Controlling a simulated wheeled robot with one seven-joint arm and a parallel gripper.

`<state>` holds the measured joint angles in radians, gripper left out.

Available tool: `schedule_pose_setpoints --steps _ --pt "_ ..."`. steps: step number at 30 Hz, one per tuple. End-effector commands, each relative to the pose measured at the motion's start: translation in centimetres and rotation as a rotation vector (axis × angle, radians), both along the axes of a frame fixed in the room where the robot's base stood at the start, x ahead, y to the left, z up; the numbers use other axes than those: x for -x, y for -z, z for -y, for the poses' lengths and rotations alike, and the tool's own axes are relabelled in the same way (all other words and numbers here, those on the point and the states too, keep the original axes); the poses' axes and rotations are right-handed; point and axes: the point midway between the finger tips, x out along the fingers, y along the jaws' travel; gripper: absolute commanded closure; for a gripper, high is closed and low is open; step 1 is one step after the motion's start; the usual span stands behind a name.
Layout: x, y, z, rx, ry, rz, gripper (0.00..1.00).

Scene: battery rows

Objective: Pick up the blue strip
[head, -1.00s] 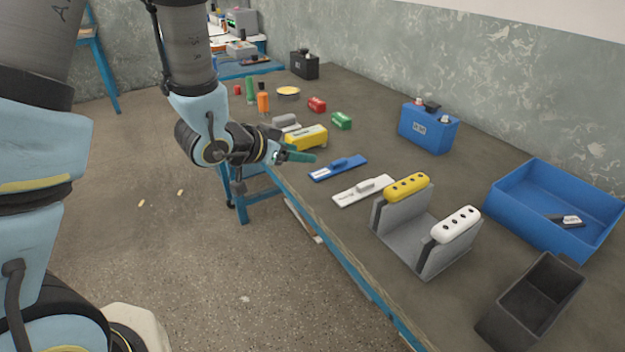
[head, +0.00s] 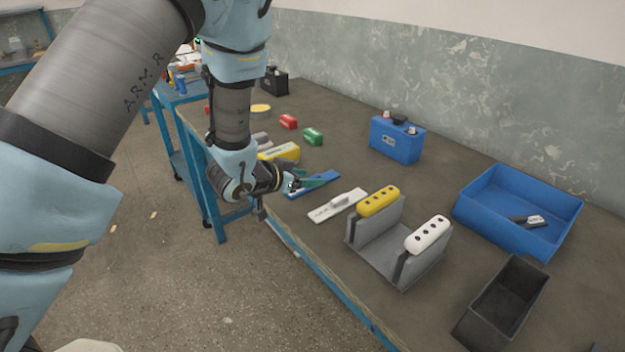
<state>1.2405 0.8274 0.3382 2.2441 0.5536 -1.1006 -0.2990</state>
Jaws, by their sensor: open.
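The blue strip (head: 302,192) lies flat on the table near its front edge, just left of the white strip. My gripper (head: 316,180) is at the blue strip, and its teal fingers cover part of it, including its raised handle. The fingers are open. I cannot tell from this view whether they touch the strip or hover just above it.
The white strip (head: 338,206) lies close on the right. Beyond it a grey holder (head: 385,262) carries a yellow piece (head: 378,200) and a white piece (head: 427,234). A yellow block (head: 280,152) and a green block (head: 313,136) lie behind. A blue bin (head: 520,205) stands right.

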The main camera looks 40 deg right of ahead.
Motion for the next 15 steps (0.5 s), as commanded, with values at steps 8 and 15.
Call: schedule_pose_setpoints --steps 8,15 --pt "-0.14 0.52 0.88 0.000 -0.001 0.000 0.41" --pt "-0.14 0.51 0.85 0.000 -0.001 0.000 0.59"
